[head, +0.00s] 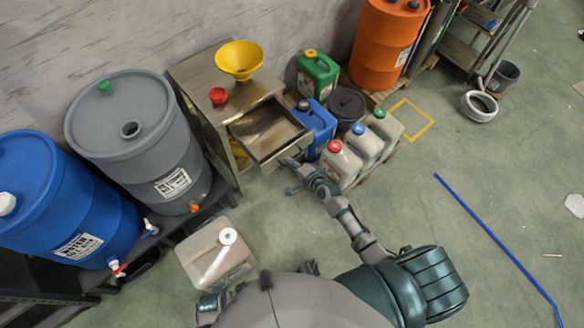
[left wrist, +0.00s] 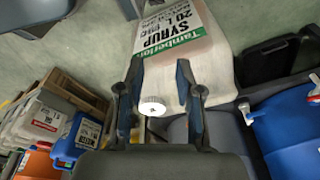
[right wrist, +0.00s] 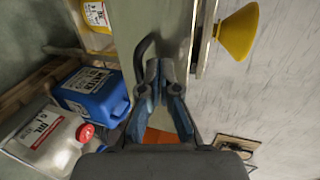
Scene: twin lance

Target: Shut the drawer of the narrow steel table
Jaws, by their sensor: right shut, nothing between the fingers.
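The narrow steel table (head: 192,75) stands against the wall, its drawer (head: 268,131) pulled out and looking empty. My right gripper (head: 290,165) is shut and empty close to the drawer's front; I cannot tell whether it touches. In the right wrist view its fingertips (right wrist: 165,72) are together before a pale metal panel (right wrist: 168,25) with a dark curved handle (right wrist: 141,52) beside them. In the left wrist view my left gripper (left wrist: 158,78) is open, its fingers apart, with a jug's white cap (left wrist: 153,105) seen between them. It is hard to make out in the head view.
A yellow funnel (head: 240,58) and a red cap (head: 217,96) are on the tabletop. Grey (head: 138,140) and blue (head: 60,195) drums stand left. A pale jug (head: 213,258) is on the floor. Several canisters, including a blue one (head: 318,122), crowd the drawer's right. Floor farther right is mostly clear.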

